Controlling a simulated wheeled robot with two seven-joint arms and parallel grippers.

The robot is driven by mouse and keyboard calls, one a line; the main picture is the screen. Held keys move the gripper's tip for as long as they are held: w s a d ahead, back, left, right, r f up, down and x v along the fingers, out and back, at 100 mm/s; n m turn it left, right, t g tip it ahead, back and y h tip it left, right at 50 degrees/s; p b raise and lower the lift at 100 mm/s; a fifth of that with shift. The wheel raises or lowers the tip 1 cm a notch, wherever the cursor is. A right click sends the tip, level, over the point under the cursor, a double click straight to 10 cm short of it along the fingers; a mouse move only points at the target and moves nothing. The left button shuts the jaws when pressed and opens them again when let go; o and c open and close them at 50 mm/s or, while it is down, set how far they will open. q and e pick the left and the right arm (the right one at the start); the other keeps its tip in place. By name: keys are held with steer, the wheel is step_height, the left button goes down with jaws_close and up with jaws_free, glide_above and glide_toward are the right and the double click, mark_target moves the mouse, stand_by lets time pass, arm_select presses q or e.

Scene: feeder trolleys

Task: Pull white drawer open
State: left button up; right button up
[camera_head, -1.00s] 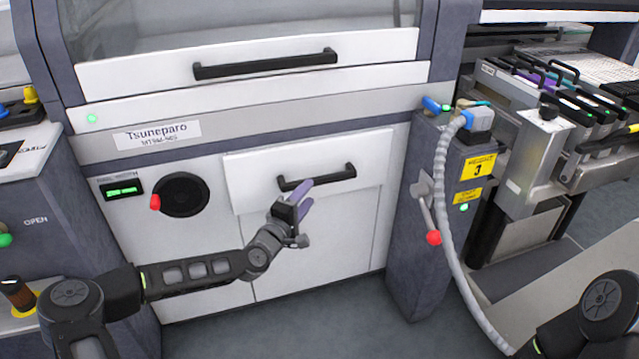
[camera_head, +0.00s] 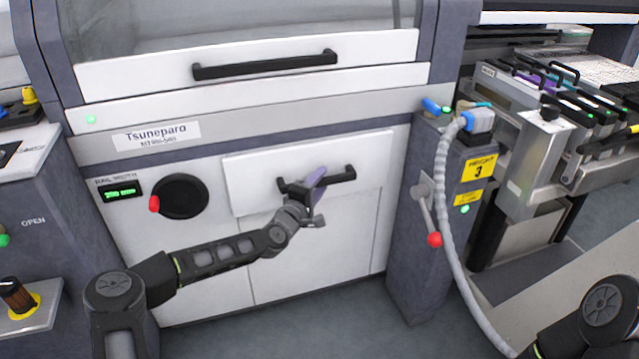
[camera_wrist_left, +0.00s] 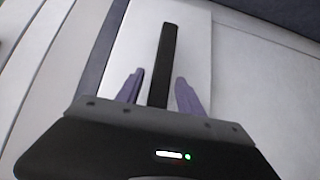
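The white drawer (camera_head: 250,178) is set in the front of the machine, with a black bar handle (camera_head: 340,176) across it. My left gripper (camera_head: 318,180) is at the handle's middle and overlaps it in the head view. In the left wrist view, the black handle (camera_wrist_left: 165,60) runs between the two purple fingers of my left gripper (camera_wrist_left: 158,88). The fingers are apart, with a gap on each side of the handle, so the gripper is open around it. The drawer front looks flush with the machine. My right gripper is out of view.
An upper panel with a similar black handle (camera_head: 265,64) is above. A dial with a red knob (camera_head: 178,196) is to the left. A red-tipped lever (camera_head: 434,239) and a grey ribbed hose (camera_head: 447,220) are to the right. The floor in front is clear.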

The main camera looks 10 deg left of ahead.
arm_select(q)
jaws_close()
stand_by(1.2)
